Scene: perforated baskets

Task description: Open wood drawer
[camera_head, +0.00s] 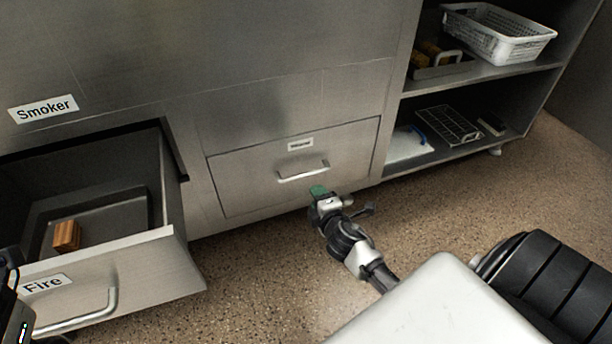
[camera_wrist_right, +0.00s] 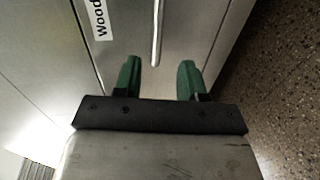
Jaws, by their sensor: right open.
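The wood drawer (camera_head: 238,178) is a metal drawer in the cabinet's lower middle, shut flush with the front. Its small label (camera_head: 300,144) sits above a bar handle (camera_head: 303,170); in the right wrist view the label reads "Wood" (camera_wrist_right: 98,20) and the handle (camera_wrist_right: 157,35) shows at the top middle. My right gripper (camera_head: 319,190) is just below and in front of the handle. Its green fingers (camera_wrist_right: 160,78) are open and apart, with nothing between them, and the handle lies just ahead of the gap. My left gripper is not in view; only a dark part of mine shows at the lower left edge.
The "Fire" drawer (camera_head: 140,268) stands pulled out at left, with a tray (camera_head: 120,212) and a wood block (camera_head: 66,236) inside. A "Smoker" panel (camera_head: 43,108) is above. Open shelves at right hold a white perforated basket (camera_head: 497,47) and a wire rack (camera_head: 448,125). Speckled floor (camera_head: 250,270) is clear.

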